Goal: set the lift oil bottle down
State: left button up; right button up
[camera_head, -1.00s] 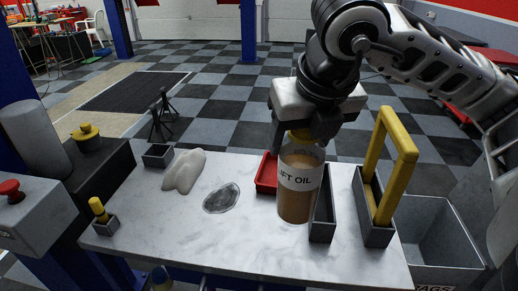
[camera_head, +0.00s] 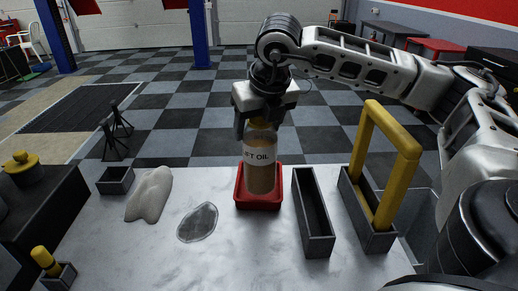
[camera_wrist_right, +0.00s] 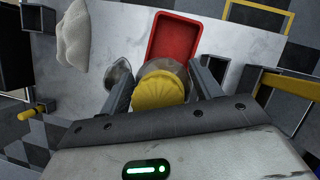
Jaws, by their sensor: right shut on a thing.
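The lift oil bottle (camera_head: 259,176) is clear with amber oil, a white label and a yellow cap. My right gripper (camera_head: 258,126) is shut on it near the cap and holds it upright. In the head view its lower end lines up with the inside of the red tray (camera_head: 258,206); I cannot tell whether it touches the tray floor. The right wrist view shows the yellow cap (camera_wrist_right: 160,91) between the fingers (camera_wrist_right: 162,95), with the red tray (camera_wrist_right: 174,37) partly hidden behind the bottle. My left gripper is not in view.
A narrow grey tray (camera_head: 314,222) and a grey holder with a tall yellow frame (camera_head: 399,165) stand right of the red tray. The front middle worktop is clear.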

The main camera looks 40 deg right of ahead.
jog(key=shift+w+d+f, duration=0.3)
jog(key=shift+f, duration=0.15)
jog(key=shift+w+d+f, duration=0.25)
jog(key=shift+w+f, duration=0.05)
jog(key=shift+f, duration=0.15)
jog(key=shift+w+d+f+b, duration=0.15)
jog(key=shift+f+b, duration=0.75)
jog(key=shift+f, duration=0.8)
jog(key=shift+f, duration=0.2)
jog(key=o, duration=1.9)
jog(key=shift+c, duration=0.2)
jog(key=v, duration=1.2)
jog(key=shift+r, duration=0.15)
